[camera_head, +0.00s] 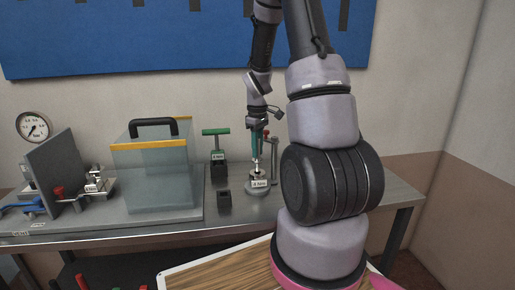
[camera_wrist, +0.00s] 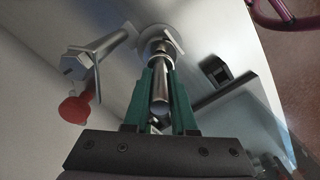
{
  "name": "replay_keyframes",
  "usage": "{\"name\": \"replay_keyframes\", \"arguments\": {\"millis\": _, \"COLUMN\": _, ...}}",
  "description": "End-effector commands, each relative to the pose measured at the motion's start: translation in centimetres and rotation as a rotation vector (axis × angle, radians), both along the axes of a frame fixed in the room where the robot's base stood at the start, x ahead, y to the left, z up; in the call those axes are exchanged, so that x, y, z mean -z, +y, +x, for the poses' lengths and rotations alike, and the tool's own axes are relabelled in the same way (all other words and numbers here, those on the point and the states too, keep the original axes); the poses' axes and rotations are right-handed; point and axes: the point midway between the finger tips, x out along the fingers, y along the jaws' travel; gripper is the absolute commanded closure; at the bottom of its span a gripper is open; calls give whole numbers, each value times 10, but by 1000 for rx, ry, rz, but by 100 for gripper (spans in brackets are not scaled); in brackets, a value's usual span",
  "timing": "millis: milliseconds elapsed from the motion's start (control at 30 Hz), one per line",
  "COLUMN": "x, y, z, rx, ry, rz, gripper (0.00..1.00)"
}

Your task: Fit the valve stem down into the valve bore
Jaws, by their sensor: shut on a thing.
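My gripper (camera_head: 256,150) points down with teal fingers shut on the valve stem, a slim metal rod. In the wrist view the stem (camera_wrist: 160,86) lies between the fingertips of my gripper (camera_wrist: 161,68), running toward the valve. The valve body (camera_head: 259,187) is a round metal base with a white label, standing on the bench right below my gripper. Its pale round flange (camera_wrist: 172,42) shows past the fingertips in the wrist view. The stem's lower end lines up near the collar there. The bore is hidden, and I cannot tell whether the stem's tip is inside it.
A metal post (camera_head: 274,158) stands close beside the valve; a red handle (camera_wrist: 75,108) shows near it. Left are a small black block (camera_head: 224,201), a green T-handled block (camera_head: 217,158) and a clear box (camera_head: 150,175).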

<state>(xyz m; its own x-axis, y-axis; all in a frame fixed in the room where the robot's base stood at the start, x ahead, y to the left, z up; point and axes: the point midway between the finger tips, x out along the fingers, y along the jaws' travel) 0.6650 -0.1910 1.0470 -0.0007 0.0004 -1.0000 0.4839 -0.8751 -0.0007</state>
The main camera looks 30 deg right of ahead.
Motion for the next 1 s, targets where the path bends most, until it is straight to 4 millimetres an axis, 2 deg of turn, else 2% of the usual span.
{"name": "replay_keyframes", "arguments": {"millis": 1000, "x": 25, "y": 0, "z": 0, "rx": 0, "ry": -1, "rz": 0, "gripper": 100}}
